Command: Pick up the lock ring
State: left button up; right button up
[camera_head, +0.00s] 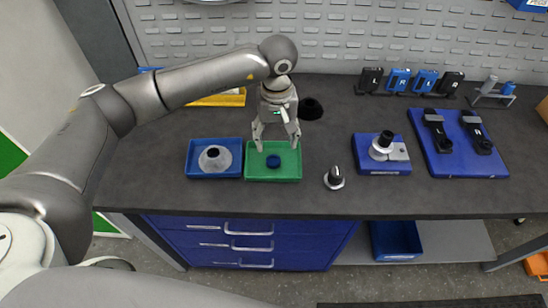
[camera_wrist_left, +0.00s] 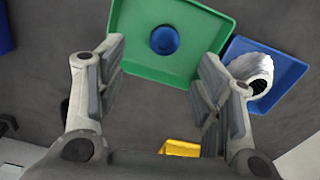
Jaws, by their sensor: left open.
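A small round dark blue piece, which looks like the lock ring (camera_head: 273,161), lies in the green tray (camera_head: 288,174) on the workbench. In the left wrist view the same blue ring (camera_wrist_left: 164,40) sits inside the green tray (camera_wrist_left: 140,62), ahead of the gap between my fingers. My left gripper (camera_head: 277,143) points down over the back part of the green tray, its fingers spread apart with nothing between them. It also shows in the left wrist view (camera_wrist_left: 158,58). The ring appears apart from both fingers. My right gripper is not seen.
A blue tray (camera_head: 203,174) with a silver cone-shaped part (camera_head: 215,158) stands directly left. A black-and-silver knob-like part (camera_head: 334,178) stands right of the green tray. Further right are a blue fixture block (camera_head: 365,167) and a blue board (camera_head: 460,163) with black parts.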

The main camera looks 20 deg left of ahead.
aim_at(273, 160)
pick_arm(q)
notch_tip(273, 160, down, 3)
jog(key=shift+f+p, duration=0.1)
jog(key=shift+p, duration=0.2)
jog(key=f+p, duration=0.1)
jog(key=f, duration=0.2)
jog(key=f+p, duration=0.1)
jog(key=shift+s+a+f+p, duration=0.25)
jog(key=shift+s+f+p, duration=0.05)
jog(key=shift+w+f, duration=0.1)
jog(key=shift+f, duration=0.25)
jog(key=c, duration=0.9)
